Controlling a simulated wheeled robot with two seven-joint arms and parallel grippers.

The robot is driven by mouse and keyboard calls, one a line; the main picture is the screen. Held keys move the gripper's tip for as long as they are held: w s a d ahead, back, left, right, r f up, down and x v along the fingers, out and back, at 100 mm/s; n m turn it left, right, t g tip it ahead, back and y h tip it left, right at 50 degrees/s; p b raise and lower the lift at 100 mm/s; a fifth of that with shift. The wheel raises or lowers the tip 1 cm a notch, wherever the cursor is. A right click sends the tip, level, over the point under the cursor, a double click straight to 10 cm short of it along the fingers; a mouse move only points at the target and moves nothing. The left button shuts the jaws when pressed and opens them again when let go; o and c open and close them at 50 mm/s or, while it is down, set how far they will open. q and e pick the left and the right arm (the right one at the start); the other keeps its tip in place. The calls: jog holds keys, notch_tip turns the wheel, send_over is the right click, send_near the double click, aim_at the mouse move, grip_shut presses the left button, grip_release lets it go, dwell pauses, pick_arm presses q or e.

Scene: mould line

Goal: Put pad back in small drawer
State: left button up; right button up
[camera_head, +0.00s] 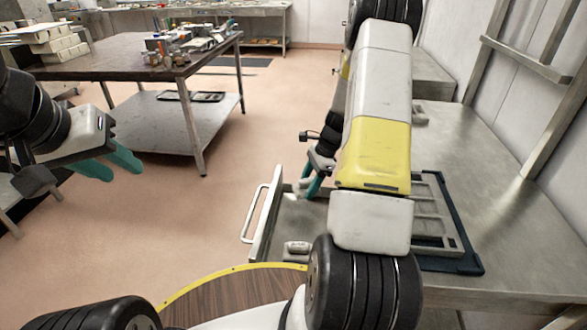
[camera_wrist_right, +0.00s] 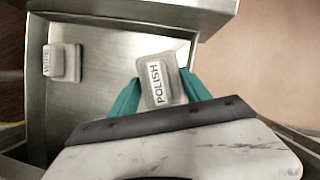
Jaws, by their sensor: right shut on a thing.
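A small open metal drawer (camera_head: 266,215) with a bar handle juts from the steel bench; its bare floor (camera_wrist_right: 97,95) fills much of the right wrist view. My right gripper (camera_wrist_right: 158,92) is shut on a grey pad (camera_wrist_right: 155,68) labelled POLISH. The pad is over or inside the drawer; whether it touches the floor I cannot tell. In the head view this gripper (camera_head: 314,187) is partly hidden by my arm, and the held pad is not clear. A second grey pad (camera_wrist_right: 62,62), its label unreadable, lies in the drawer (camera_head: 297,249). My left gripper (camera_head: 118,165) is open and empty, away from the drawer.
The steel bench (camera_head: 480,190) carries a dark-framed tray (camera_head: 455,262) with a grey insert, partly behind my right arm. A dark worktable (camera_head: 120,60) with tools stands at the upper left. The floor (camera_head: 200,220) left of the drawer is clear.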

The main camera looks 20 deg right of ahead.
jog(key=shift+f, duration=0.25)
jog(key=o, duration=1.5)
jog(key=v, duration=1.3)
jog(key=s+a+r+n+t, duration=0.1)
jog(key=s+a+r+n, duration=0.15)
jog(key=r, duration=0.25)
jog(key=s+a+r+n, duration=0.1)
jog(key=a+r+n, duration=0.25)
jog(key=r, duration=0.25)
jog(key=s+a+r+n+t, duration=0.1)
jog(key=s+a+r+n, duration=0.2)
jog(key=s, duration=0.3)
jog(key=s+a+r+n+t+h, duration=0.1)
jog(key=s+a+r+n+t, duration=0.1)
jog(key=s+a+r+n, duration=0.2)
jog(key=s+a+r+n+t+h, duration=0.1)
jog(key=s+a+r+n+t, duration=0.1)
jog(key=s+n, duration=0.4)
jog(key=shift+s+a+r, duration=0.35)
jog(key=shift+s+a, duration=0.25)
jog(key=shift+s+a+r, duration=0.35)
jog(key=shift+s+a, duration=0.25)
jog(key=shift+a, duration=0.05)
